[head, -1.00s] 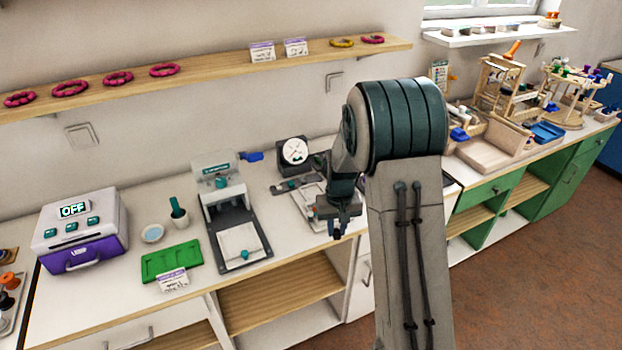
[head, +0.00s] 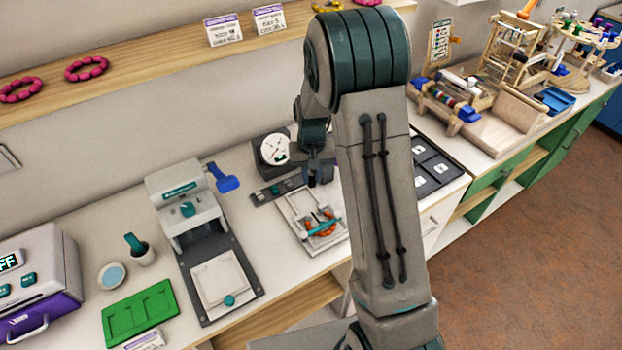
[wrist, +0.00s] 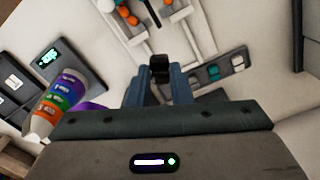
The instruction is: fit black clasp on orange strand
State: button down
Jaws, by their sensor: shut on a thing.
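My gripper (wrist: 161,92) is shut on a small black clasp (wrist: 160,66), held between its fingertips in the wrist view. In the head view my gripper (head: 318,178) is above the back part of a white bead board (head: 292,208); the clasp cannot be made out there. The orange strand (head: 312,226) lies on this board, in front of my gripper, with a teal piece across it. In the wrist view some orange beads (wrist: 121,13) show at the top edge, beyond the clasp and apart from it. The strand's ends are not clear.
A dial gauge (head: 275,149) stands behind the board. A grey press (head: 188,205) and a green tray (head: 140,313) are to the left. Dark numbered panels (head: 433,166) lie right of my arm. In the wrist view a striped, coloured cylinder (wrist: 68,91) is close on the left.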

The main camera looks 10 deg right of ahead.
jog(key=m, duration=0.2)
jog(key=s+f+m, duration=0.1)
jog(key=shift+m, duration=0.4)
jog(key=shift+s+f+m+b, duration=0.45)
jog(key=shift+f+m+b, duration=0.35)
jog(key=shift+f+m, duration=0.7)
jog(key=shift+s+f+m+b, duration=0.4)
jog(key=shift+f+m+b, duration=0.4)
jog(key=shift+f+m, duration=0.7)
jog(key=shift+s+f+m+b, duration=0.45)
jog(key=shift+f+m+b, duration=0.35)
jog(key=shift+f+m, duration=0.7)
jog(key=shift+r, duration=0.25)
jog(key=c, duration=0.9)
grip_release()
jog(key=shift+r, duration=0.1)
